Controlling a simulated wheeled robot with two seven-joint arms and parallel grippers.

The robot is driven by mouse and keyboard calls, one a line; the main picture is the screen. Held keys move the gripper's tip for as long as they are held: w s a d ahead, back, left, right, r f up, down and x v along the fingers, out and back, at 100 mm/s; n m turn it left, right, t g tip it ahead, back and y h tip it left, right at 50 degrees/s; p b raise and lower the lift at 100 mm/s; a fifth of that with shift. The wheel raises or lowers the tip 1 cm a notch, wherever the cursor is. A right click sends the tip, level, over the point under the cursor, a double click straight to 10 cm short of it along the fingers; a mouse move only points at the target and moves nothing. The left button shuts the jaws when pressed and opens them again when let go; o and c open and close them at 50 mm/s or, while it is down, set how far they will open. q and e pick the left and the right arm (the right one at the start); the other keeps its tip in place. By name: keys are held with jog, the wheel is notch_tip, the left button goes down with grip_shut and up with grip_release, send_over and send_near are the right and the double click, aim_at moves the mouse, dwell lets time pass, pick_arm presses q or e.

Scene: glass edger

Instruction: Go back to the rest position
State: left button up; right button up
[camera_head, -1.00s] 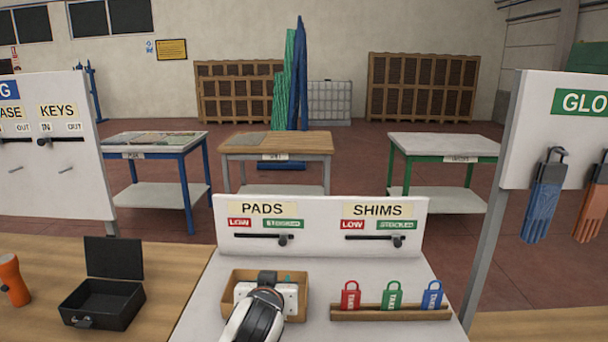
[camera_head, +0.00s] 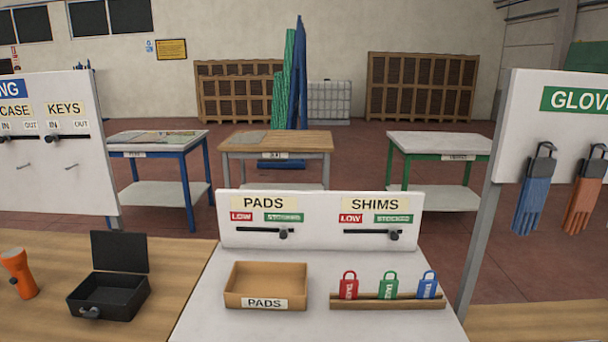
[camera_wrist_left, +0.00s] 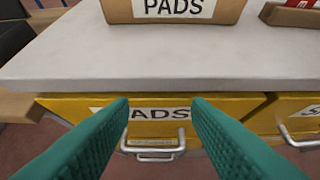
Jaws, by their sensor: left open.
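My left gripper (camera_wrist_left: 160,125) shows in the left wrist view as two green ridged fingers, spread apart with nothing between them. It is in front of the table edge, facing a yellow drawer (camera_wrist_left: 70,105) labelled PADS with a metal handle. The cardboard PADS box (camera_head: 265,287) stands on the white-topped table in the head view and looks empty. Its front also shows at the top of the left wrist view (camera_wrist_left: 172,12). Neither gripper shows in the head view.
A wooden rack (camera_head: 387,302) holds red, green and blue tags. Behind stands the PADS and SHIMS sign board (camera_head: 318,220) with sliders. An open black case (camera_head: 108,295) and an orange flashlight (camera_head: 18,272) are at left. Gloves (camera_head: 530,205) hang at right. The white tabletop is otherwise clear.

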pick_arm(q)
jog(key=s+a+f+m+g, duration=0.1)
jog(key=s+a+f+g, duration=0.15)
jog(key=s, duration=0.65)
jog(key=s+a+f+g, duration=0.2)
jog(key=s+a+f, duration=0.15)
jog(key=s, duration=0.55)
jog(key=s+a+f+m+g, duration=0.1)
jog(key=s+a+f+g, duration=0.2)
jog(key=s, duration=0.6)
notch_tip(320, 180, down, 27)
jog(key=s, duration=0.1)
jog(key=s+a+f+g, duration=0.1)
jog(key=s+a+f, duration=0.1)
jog(key=s+f, duration=1.4)
jog(key=shift+s+a+f, duration=0.25)
jog(key=shift+s+a, duration=0.1)
jog(key=shift+g, duration=0.25)
